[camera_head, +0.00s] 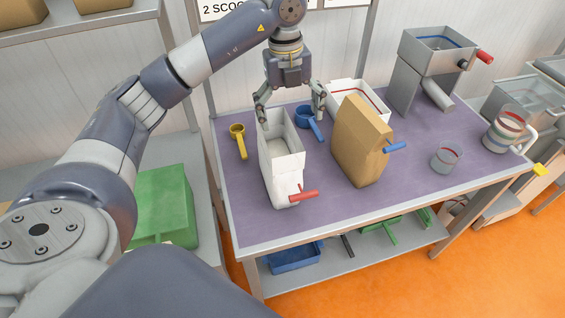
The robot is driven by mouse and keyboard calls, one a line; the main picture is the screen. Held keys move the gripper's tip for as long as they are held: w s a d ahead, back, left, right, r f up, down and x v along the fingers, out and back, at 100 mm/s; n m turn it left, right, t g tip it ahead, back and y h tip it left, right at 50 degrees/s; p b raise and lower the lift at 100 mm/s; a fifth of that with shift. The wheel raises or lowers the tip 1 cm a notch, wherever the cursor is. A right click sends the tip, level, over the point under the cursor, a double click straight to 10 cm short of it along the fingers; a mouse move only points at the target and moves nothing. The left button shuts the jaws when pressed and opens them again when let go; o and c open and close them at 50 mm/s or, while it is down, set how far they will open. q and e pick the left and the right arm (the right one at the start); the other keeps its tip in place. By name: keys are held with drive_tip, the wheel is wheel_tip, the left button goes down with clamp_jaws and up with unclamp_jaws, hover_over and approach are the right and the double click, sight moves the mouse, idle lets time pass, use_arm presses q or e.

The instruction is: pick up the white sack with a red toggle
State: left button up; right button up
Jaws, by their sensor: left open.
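The white sack with a red toggle (283,165) stands upright on the purple table top (230,215), its open top facing up. Its red toggle (304,195) sticks out low on the front right. My left gripper (291,118) is above and at the back of the sack, fingers pointing down and spread apart. One finger is by the sack's upper left edge; the other is to the right, near the blue scoop (309,120). Whether either finger touches the sack I cannot tell. My right gripper is not in view.
A brown sack with a blue toggle (361,143) stands right of the white sack. A yellow scoop (238,138) lies left. A white tray (372,98), a metal hopper (428,66), a small cup (446,158) and a jug (504,133) are on the table. The front left corner is clear.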

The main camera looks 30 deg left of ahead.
use_arm(q)
drive_tip(key=a+f+p, duration=0.2)
drive_tip(key=a+f, duration=0.1)
drive_tip(key=f, duration=0.7)
drive_tip(key=shift+s+f+n+y, duration=0.2)
drive_tip(key=shift+f+n+y, duration=0.2)
drive_tip(key=c, duration=1.2)
drive_tip(key=shift+r, duration=0.1)
drive_tip(key=shift+c, duration=0.2)
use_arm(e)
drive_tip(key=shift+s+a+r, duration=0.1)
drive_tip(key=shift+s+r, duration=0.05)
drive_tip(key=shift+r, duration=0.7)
